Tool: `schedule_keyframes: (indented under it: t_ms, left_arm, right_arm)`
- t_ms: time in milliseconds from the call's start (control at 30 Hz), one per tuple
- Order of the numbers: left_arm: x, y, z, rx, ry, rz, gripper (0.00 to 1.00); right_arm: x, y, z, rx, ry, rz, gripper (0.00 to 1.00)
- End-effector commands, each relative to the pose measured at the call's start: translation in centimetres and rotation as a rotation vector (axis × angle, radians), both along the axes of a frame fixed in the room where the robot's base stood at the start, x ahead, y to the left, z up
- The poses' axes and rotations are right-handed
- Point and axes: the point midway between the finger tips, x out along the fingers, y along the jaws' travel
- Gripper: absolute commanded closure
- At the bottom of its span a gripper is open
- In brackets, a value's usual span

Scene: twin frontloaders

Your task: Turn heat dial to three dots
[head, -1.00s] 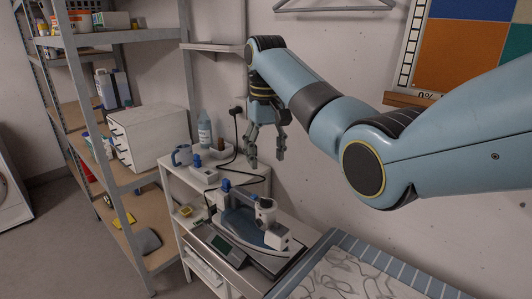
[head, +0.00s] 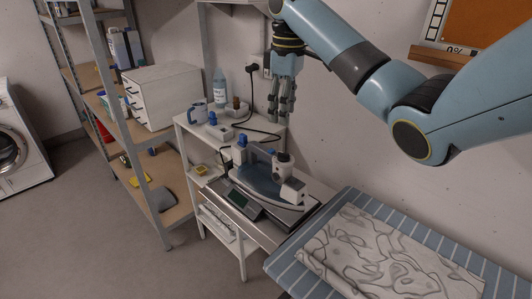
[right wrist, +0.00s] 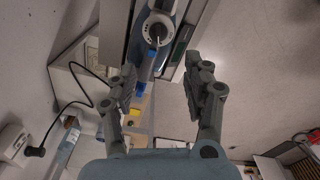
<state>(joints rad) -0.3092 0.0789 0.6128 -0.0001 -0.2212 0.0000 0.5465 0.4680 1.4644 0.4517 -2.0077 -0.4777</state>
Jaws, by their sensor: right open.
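A blue-and-white iron (head: 262,183) rests on a grey unit with a small dark display, on a white stand. My left gripper is not visible.
A blue mug (head: 197,112), a spray bottle (head: 219,88) and a corded device stand on the shelf behind the iron. A striped ironing surface (head: 345,200) with patterned cloth lies at front right. A metal shelf rack is at left. The wall is close behind my right gripper.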

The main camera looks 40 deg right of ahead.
Motion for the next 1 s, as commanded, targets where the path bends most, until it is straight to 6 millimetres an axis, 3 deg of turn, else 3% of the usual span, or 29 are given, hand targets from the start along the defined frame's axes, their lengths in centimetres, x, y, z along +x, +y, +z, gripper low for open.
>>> schedule_keyframes:
  t_ms: [300,600,800,1000]
  left_arm:
    - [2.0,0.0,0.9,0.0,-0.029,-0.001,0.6]
    - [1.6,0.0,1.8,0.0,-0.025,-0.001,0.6]
    - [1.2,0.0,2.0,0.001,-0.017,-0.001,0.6]
    - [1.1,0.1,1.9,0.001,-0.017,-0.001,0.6]
  right_arm:
    - [-0.6,-0.4,-4.2,-0.005,0.02,-0.009,0.5]
    - [-0.6,-0.4,-9.7,-0.007,0.018,-0.009,0.5]
    - [-0.5,-0.4,-11.3,-0.007,0.014,-0.009,0.5]
    - [-0.5,-0.4,-11.5,-0.008,0.015,-0.009,0.5]
